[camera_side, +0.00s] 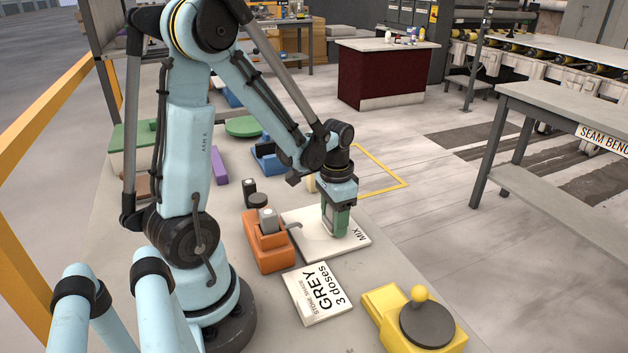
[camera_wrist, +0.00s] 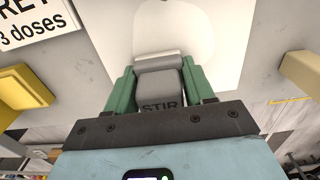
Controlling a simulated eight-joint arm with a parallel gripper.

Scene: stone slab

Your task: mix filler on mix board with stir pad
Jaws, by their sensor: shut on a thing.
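My gripper (camera_side: 336,228) has green fingers and stands low over the right part of the white mix board (camera_side: 348,244). In the wrist view my gripper (camera_wrist: 160,80) is shut on the grey stir pad (camera_wrist: 165,88), which is lettered STIR. The pad has a paler strip along its far side. The mix board (camera_wrist: 108,28) fills the upper middle there. A whitish rounded patch (camera_wrist: 175,28), apparently filler, lies on the board just beyond the pad. I cannot tell whether the pad touches the board.
An orange dispenser (camera_side: 267,245) with a grey block stands left of the board. A sign (camera_side: 318,293) reads GREY, 3 doses. A yellow device (camera_side: 415,320) with a dark disc is at the front right. Blue and green items (camera_side: 243,126) lie behind. The slab right of the board looks clear.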

